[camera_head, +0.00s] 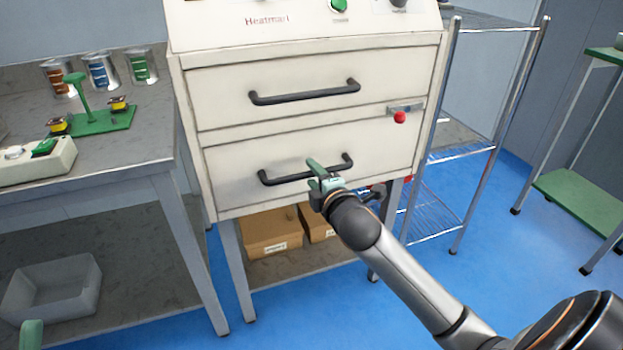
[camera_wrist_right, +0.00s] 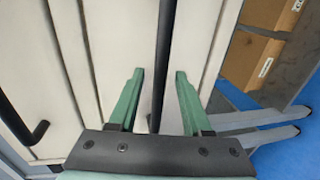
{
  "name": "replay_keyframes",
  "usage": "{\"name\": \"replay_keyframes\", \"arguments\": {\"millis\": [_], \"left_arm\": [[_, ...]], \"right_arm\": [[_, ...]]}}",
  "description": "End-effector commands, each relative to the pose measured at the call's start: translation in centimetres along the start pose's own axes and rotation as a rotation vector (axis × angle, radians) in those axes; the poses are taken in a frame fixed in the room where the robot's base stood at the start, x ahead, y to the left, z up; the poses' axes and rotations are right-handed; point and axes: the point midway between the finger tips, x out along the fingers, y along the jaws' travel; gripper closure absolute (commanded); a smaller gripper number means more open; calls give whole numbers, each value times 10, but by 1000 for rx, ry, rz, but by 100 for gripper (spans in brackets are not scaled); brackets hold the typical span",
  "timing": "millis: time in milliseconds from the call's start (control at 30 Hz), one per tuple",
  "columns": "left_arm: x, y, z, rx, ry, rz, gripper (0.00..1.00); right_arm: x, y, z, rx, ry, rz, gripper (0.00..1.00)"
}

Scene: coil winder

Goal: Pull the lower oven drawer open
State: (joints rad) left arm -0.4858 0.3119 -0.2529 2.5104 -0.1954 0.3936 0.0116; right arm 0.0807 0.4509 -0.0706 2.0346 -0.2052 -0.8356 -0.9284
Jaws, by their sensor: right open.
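The cream oven cabinet stands in the middle of the head view with two drawer fronts. The lower oven drawer (camera_head: 235,165) has a black bar handle (camera_head: 287,179), and its front looks flush with the cabinet. My right gripper (camera_head: 322,172) is at the right half of this handle with green fingers apart. In the right wrist view the handle bar (camera_wrist_right: 162,60) runs between the open fingers (camera_wrist_right: 160,73), with gaps on both sides. A green piece at the bottom left of the head view seems to be my left gripper (camera_head: 31,334); its jaws do not show.
A red knob (camera_head: 399,117) sits on a metal plate at the drawer's upper right. The upper drawer handle (camera_head: 305,94) is above. A grey workbench (camera_head: 110,150) stands left, a wire rack (camera_head: 465,150) right. Cardboard boxes (camera_head: 270,230) lie below. Blue floor is clear in front.

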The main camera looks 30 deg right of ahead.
Motion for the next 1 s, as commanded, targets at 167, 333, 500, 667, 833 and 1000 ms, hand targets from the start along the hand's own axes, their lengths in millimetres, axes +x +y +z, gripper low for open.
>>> {"name": "replay_keyframes", "arguments": {"millis": [167, 333, 500, 667, 833, 1000], "left_arm": [[-4, 2, 4, 4, -3, 2, 50], [-4, 3, 5, 5, -6, 3, 50], [-4, 3, 5, 4, -7, 3, 50], [-4, 3, 5, 3, -7, 1, 50], [-4, 3, 5, 1, -7, -1, 50], [-4, 3, 5, 0, -7, -2, 50]], "right_arm": [[12, 0, 0, 1, 0, 0, 51], [14, 0, 0, 0, 1, -1, 51], [14, 0, 0, 0, 1, -1, 53], [14, 0, 0, 1, 1, -1, 71], [14, 0, 0, 1, 0, -1, 90], [14, 0, 0, 1, 0, -1, 100]]}}
